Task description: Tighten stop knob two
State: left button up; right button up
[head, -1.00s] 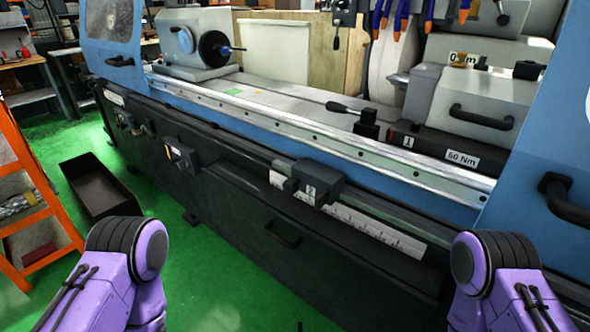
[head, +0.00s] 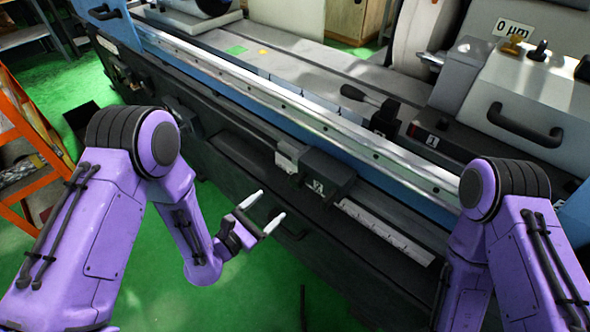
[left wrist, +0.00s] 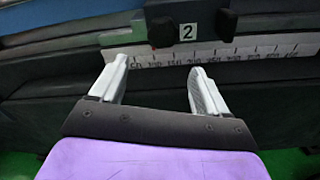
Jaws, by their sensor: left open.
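The stop block labelled 2 (head: 328,172) is a dark block on the front rail of the grinder, above a white scale strip. In the left wrist view the number 2 label (left wrist: 187,32) shows at the top, with a dark knob (left wrist: 161,32) left of it and another dark knob (left wrist: 228,24) right of it. I cannot tell which one is the stop knob. My left gripper (head: 272,203) is open and empty, below and left of the block in the head view. Its fingers in the wrist view (left wrist: 158,68) point towards the scale, below the label. My right gripper is out of view.
The scale strip (head: 385,234) runs right of the block. A dark bar handle (head: 524,126) and a lever with a black grip (head: 366,99) are on the machine above. An orange rack (head: 30,140) stands at the left. Green floor is open in front.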

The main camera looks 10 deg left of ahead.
aim_at(293, 184)
pick_arm(q)
jog(key=shift+n+h, duration=0.4)
jog(key=p+x, duration=0.1)
jog(key=x, duration=0.2)
jog(key=r+x, duration=0.1)
jog(key=x, duration=0.2)
jog(key=p+x, duration=0.1)
jog(key=x, duration=0.3)
jog(key=shift+s+d+r+p, duration=0.15)
jog(key=shift+d+r+p, duration=0.05)
jog(key=shift+r+p, duration=0.1)
jog(key=shift+w+d, duration=0.25)
jog(key=shift+w, duration=0.15)
jog(key=shift+f, duration=0.1)
jog(key=c, duration=1)
